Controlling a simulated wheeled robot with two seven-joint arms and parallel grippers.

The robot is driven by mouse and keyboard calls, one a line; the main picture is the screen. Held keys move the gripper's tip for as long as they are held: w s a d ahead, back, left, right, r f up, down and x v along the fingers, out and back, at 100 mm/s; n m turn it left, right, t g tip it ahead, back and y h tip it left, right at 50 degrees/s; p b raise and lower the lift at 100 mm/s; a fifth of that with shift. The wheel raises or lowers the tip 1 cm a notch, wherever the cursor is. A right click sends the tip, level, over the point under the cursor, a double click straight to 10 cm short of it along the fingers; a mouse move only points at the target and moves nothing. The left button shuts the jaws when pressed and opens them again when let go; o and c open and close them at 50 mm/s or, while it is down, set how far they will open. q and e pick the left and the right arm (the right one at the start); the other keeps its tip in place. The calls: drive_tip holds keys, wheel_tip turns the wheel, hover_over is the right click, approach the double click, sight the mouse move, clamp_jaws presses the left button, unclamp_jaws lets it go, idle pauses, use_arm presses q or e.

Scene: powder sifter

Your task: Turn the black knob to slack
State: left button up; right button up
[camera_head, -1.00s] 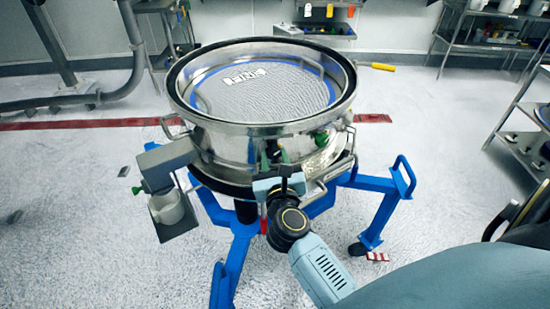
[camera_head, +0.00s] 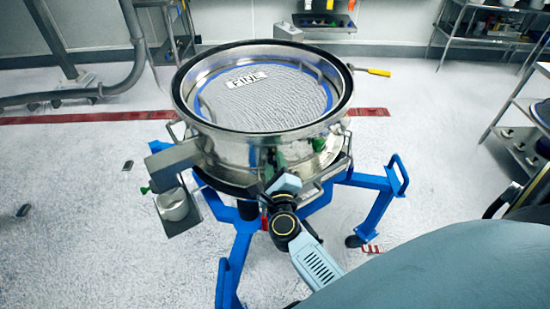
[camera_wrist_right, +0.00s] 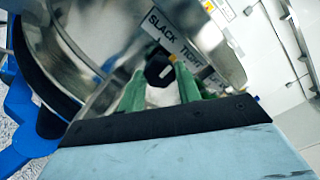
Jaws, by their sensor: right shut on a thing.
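A label above the knob reads SLACK (camera_wrist_right: 165,25) on the left and TIGHT (camera_wrist_right: 205,70) on the right. In the head view my right gripper (camera_head: 276,160) reaches the front of the sifter (camera_head: 230,150), its body tilted; the knob is largely hidden there. My left gripper is not in view.
The round sifter holds a mesh with a FINE label (camera_head: 246,80). It stands on a blue frame (camera_head: 372,205) with a side handle. A metal spout with a white cup (camera_head: 172,204) is at its left. Metal shelves (camera_head: 530,130) stand at the right.

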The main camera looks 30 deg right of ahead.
drive_tip(key=n+p, duration=0.3)
drive_tip(key=n, duration=0.2)
drive_tip(key=shift+r, duration=0.1)
drive_tip(key=shift+n+p, duration=0.95)
drive_tip(key=shift+n, duration=0.85)
drive_tip(key=o, duration=1)
drive_tip(key=shift+c, duration=0.2)
drive_tip(key=shift+s+a, duration=0.1)
drive_tip(key=b+v, duration=0.1)
drive_tip(key=v, duration=1.2)
drive_tip(key=shift+s+f, duration=0.1)
drive_tip(key=shift+f, duration=0.15)
